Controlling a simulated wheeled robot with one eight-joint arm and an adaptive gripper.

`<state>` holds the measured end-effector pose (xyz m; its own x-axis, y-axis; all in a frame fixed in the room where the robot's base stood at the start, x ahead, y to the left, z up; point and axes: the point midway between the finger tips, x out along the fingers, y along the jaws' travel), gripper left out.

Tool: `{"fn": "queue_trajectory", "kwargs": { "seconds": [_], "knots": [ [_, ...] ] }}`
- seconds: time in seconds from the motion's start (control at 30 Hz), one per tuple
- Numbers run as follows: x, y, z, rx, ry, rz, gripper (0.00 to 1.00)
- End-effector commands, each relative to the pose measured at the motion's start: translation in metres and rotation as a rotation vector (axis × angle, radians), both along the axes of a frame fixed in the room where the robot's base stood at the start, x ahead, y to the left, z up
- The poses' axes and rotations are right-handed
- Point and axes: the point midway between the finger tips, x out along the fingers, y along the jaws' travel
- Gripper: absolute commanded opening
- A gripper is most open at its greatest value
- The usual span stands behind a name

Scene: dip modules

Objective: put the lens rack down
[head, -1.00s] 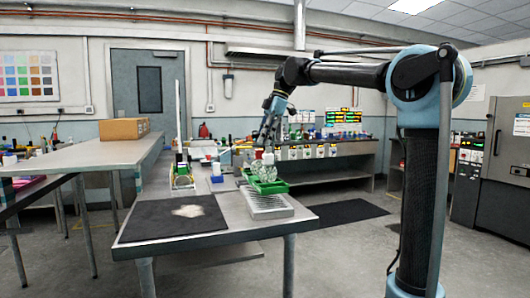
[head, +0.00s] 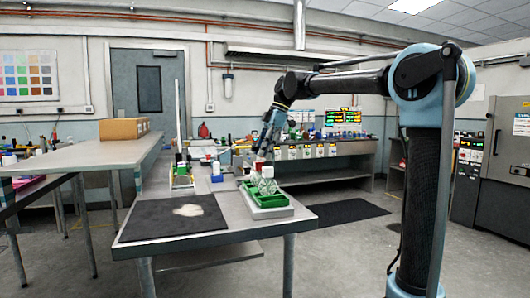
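The lens rack (head: 266,202) is green and carries pale, clear-looking discs that stand up from it. It appears to sit level on a grey tray (head: 283,212) near the right edge of the metal table. My gripper (head: 261,155) points down just above the rack's back part. The fingertips are small and partly lost against the red and white items behind, so I cannot tell whether they touch the rack or are closed on it.
A black mat (head: 150,220) with a pale patch lies at the table's front left. A smaller rack with bottles (head: 181,178) and a blue cup (head: 217,178) stand behind it. A shelf bench with cardboard boxes (head: 123,128) is at the left.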

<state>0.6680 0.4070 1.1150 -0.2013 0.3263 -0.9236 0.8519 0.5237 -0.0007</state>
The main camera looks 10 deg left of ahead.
Motion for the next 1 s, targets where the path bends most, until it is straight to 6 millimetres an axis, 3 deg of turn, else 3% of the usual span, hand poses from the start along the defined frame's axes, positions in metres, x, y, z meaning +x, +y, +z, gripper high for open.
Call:
{"fn": "queue_trajectory", "kwargs": {
  "seconds": [0.33,0.47,1.0],
  "knots": [
    [0.000,0.000,-0.001,0.000,0.000,0.000,0.34],
    [0.002,-0.003,0.007,0.000,0.000,0.000,0.34],
    [0.023,-0.030,0.101,0.000,0.001,-0.002,0.34]
  ]
}}
